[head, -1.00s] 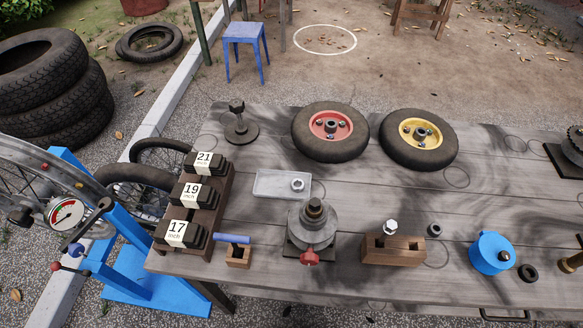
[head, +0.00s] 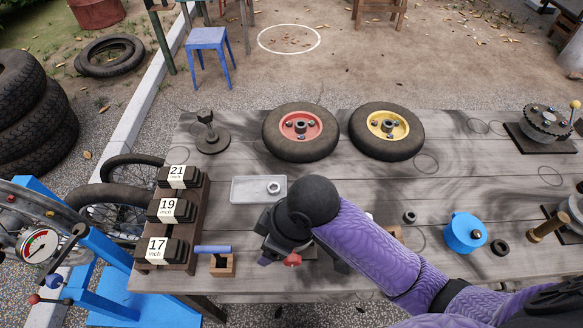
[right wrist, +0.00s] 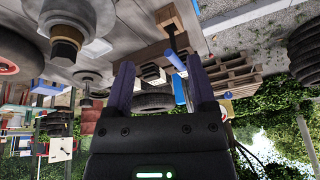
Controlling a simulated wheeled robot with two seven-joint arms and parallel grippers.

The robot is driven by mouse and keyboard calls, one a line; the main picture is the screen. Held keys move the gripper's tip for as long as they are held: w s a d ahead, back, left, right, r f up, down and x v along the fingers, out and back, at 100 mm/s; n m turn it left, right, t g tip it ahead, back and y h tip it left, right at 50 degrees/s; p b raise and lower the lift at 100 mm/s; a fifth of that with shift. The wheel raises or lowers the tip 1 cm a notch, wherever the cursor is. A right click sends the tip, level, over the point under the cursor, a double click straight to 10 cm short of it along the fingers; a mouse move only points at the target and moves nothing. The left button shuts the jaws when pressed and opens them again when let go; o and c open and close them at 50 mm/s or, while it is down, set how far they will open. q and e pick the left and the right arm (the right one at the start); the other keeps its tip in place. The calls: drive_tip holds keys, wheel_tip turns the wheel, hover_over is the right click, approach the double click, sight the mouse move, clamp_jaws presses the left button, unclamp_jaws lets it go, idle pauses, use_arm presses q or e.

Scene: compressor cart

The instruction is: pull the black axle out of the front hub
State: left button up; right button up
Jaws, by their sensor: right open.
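In the right wrist view, which looks upside down, the grey front hub (right wrist: 86,10) is at the upper left. The dark axle end (right wrist: 64,48) with a hex-shaped head points out of it. My right gripper (right wrist: 157,70) is open, with nothing between its fingers, and the axle is off to the left of them. In the head view my right gripper (head: 268,240) and black wrist cover the hub and axle. Only the red knob (head: 292,260) at the hub stand's front shows. My left gripper is not in view.
A grey tray (head: 242,190) with a nut lies behind my gripper. A wooden block (head: 222,268) with a blue-handled tool and a rack (head: 186,235) of labelled blocks stand to the left. Red (head: 300,147) and yellow (head: 387,147) wheels lie behind. A blue spool (head: 464,232) is to the right.

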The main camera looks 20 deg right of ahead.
drive_tip(key=w+d+r+n+g+h, duration=0.2)
drive_tip(key=w+d+r+n+h, duration=0.2)
drive_tip(key=w+d+r, duration=0.3)
drive_tip(key=f+b, duration=0.1)
drive_tip(key=f, duration=0.2)
drive_tip(key=f+b, duration=0.1)
drive_tip(key=f, duration=0.2)
drive_tip(key=w+a+f+b, duration=0.1)
drive_tip(key=f, duration=0.2)
drive_tip(key=shift+w+f, duration=0.1)
drive_tip(key=shift+f, duration=0.55)
clamp_jaws()
drive_tip(key=shift+r, duration=0.1)
